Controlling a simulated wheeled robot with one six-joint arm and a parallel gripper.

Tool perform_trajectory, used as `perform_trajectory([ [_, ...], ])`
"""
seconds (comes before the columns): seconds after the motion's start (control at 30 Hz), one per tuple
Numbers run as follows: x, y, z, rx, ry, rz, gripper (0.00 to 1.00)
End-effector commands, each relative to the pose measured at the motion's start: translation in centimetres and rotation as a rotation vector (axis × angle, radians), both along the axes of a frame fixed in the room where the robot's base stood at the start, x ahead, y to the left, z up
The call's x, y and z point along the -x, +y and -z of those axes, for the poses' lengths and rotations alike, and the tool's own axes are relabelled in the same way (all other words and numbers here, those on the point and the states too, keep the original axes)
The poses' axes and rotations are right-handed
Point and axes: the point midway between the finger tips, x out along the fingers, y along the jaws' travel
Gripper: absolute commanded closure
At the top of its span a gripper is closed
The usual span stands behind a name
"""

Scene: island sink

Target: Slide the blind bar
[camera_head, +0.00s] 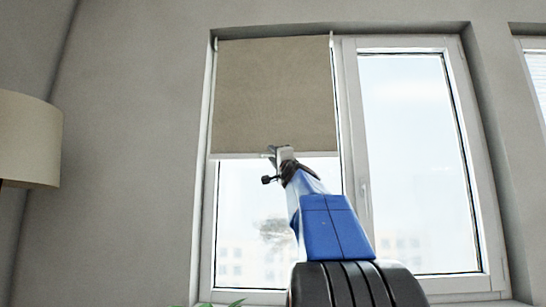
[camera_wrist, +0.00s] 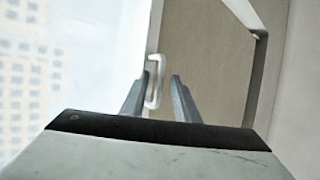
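The beige roller blind (camera_head: 275,95) hangs over the upper part of the left window pane. In the wrist view a white, bracket-shaped handle (camera_wrist: 155,82) sticks out at the blind's edge. My gripper (camera_head: 272,153) is raised to the middle of the bar. In the wrist view the gripper (camera_wrist: 157,84) is open, one finger on each side of the handle, with a gap visible around it. I cannot tell whether a finger touches the handle. My arm hides part of the lower pane.
The window frame (camera_head: 350,140) has a second, uncovered pane at the right with a window handle (camera_head: 366,194). A lampshade (camera_head: 28,140) stands at the far left. Green leaves (camera_head: 222,305) show at the bottom edge. Below the bar, left of my arm, the space before the glass looks clear.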

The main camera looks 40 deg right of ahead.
Motion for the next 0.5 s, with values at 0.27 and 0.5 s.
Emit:
perform_trajectory([
  [0.27,0.01,-0.01,0.03,0.000,0.000,0.000,1.00],
  [0.5,-0.01,-0.02,-0.26,0.000,0.000,0.000,1.00],
])
